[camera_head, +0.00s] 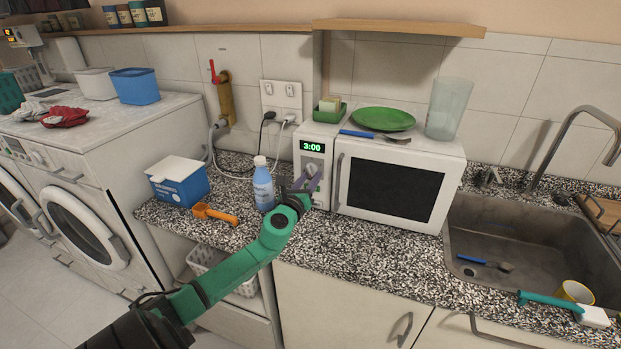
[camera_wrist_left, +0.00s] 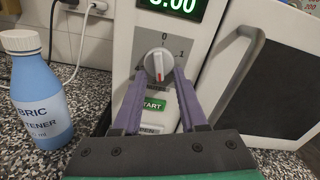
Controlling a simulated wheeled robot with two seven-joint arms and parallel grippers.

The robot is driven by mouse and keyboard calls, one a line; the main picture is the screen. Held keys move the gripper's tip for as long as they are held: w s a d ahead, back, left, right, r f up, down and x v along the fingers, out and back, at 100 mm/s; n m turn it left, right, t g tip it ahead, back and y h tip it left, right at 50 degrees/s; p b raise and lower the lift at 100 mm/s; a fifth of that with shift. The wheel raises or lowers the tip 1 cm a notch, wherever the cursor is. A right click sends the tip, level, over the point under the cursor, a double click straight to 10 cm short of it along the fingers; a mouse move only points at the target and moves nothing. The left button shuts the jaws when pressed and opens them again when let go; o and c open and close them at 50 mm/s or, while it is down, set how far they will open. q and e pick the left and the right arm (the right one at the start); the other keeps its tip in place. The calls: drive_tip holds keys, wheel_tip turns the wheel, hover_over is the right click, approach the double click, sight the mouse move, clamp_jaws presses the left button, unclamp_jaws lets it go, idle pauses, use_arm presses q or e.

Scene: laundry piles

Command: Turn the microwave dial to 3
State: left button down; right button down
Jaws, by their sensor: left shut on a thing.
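The white microwave (camera_head: 392,179) stands on the speckled counter, and its green display reads 3:00 in the head view. Its dial (camera_wrist_left: 158,65) is a round white-grey knob with a red mark, seen in the left wrist view above the green START button (camera_wrist_left: 152,105). My right gripper is not in view.
A blue fabric softener bottle (camera_head: 263,186) stands just left of my left gripper. A blue box (camera_head: 178,182) and orange scoop (camera_head: 214,214) lie farther left. A green plate (camera_head: 383,118) and a clear container (camera_head: 448,108) sit on the microwave. The sink (camera_head: 530,240) is at right.

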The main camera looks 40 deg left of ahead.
use_arm(q)
drive_tip(key=shift+a+m+p, duration=0.2)
drive_tip(key=shift+m+p, duration=0.1)
drive_tip(key=shift+m, duration=1.3)
drive_tip(key=shift+c, duration=2.3)
unclamp_jaws()
drive_tip(key=b+v, duration=0.1)
drive_tip(key=v, duration=1.3)
drive_tip(key=shift+s, duration=0.35)
